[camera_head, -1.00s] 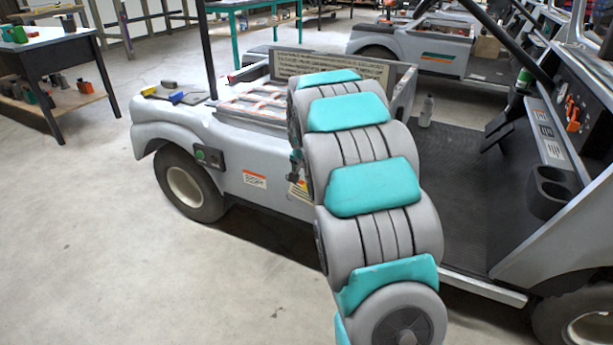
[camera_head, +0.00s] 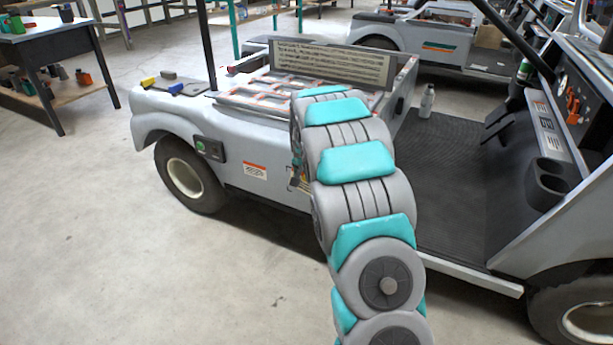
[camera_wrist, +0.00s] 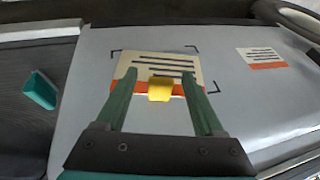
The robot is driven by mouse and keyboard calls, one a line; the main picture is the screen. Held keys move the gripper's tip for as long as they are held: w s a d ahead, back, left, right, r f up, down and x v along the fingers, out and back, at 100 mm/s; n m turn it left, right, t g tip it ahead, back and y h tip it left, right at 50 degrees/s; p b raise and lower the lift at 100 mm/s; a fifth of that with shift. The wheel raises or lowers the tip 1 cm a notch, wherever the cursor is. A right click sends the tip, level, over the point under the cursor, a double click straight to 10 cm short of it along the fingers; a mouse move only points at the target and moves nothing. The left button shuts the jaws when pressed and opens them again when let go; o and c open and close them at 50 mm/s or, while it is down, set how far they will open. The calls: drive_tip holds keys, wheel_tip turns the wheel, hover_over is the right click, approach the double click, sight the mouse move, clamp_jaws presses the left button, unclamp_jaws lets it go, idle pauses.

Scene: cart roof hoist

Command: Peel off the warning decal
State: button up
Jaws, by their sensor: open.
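The warning decal (camera_wrist: 157,68) is a cream sheet with dark lines and an orange-red strip, on the cart's grey side panel (camera_wrist: 95,75). A yellow tab (camera_wrist: 160,89) stands out at the strip's edge. Dark corner marks frame the decal. My gripper (camera_wrist: 158,77) is open, with its green fingers on either side of the tab and over the decal. I cannot tell whether the fingers touch the panel. In the head view my arm hides most of the decal, and only a small edge of it (camera_head: 300,180) shows.
A second decal (camera_wrist: 262,58) with an orange-red strip is on the same panel; it also shows in the head view (camera_head: 255,171). A teal piece (camera_wrist: 39,91) lies on a dark surface at left. The cart's rear wheel (camera_head: 187,174) is nearby. Open floor (camera_head: 120,260) lies in front.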

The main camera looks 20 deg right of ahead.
clamp_jaws()
idle(1.0)
